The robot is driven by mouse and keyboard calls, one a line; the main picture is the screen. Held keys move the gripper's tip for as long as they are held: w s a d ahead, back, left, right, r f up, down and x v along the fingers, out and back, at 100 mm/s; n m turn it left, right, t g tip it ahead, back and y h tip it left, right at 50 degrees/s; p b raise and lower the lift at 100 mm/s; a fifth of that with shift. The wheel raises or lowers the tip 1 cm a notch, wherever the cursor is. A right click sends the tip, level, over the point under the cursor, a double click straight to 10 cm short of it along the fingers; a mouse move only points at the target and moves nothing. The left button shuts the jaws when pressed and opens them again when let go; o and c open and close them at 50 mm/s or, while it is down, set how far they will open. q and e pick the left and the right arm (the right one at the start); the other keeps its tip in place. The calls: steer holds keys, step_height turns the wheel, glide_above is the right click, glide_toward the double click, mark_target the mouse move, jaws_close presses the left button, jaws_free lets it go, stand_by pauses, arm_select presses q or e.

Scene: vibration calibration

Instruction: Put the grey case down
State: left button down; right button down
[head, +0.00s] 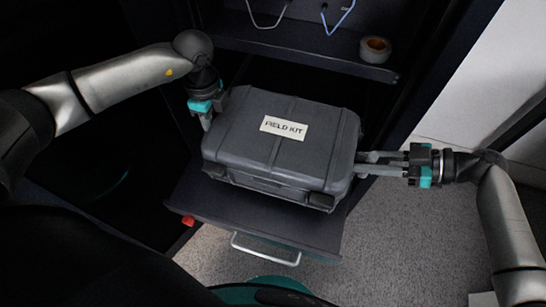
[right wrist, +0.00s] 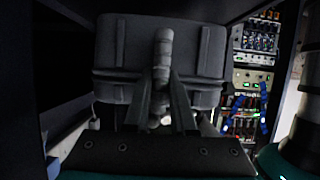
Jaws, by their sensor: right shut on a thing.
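The grey case (head: 255,155), with a white "FIELD KIT" label (head: 284,128), is level over the dark pull-out shelf (head: 300,232) in the head view. I cannot tell whether its underside touches the shelf. My right gripper (head: 364,163) is shut on the grip at the case's right end. In the right wrist view the case (right wrist: 205,65) fills the upper middle, with the grey grip (right wrist: 163,50) between the fingers. My left gripper (head: 207,122) is at the case's left end; its fingertips are mostly hidden, so its hold is unclear.
A roll of tape (head: 375,49) lies on the upper shelf (head: 310,50) behind the case. A metal handle (head: 265,249) and a red tab (head: 188,220) are at the pull-out shelf's front. Lit equipment panels (right wrist: 250,80) stand at right in the wrist view. Open floor (head: 390,250) lies to the right.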

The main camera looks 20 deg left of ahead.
mark_target(360, 175)
arm_select(q)
steer(key=shift+w+a+f, duration=0.1)
steer(key=shift+f, duration=0.25)
arm_select(e)
steer(key=shift+w+f, duration=0.1)
steer(key=shift+f, duration=0.25)
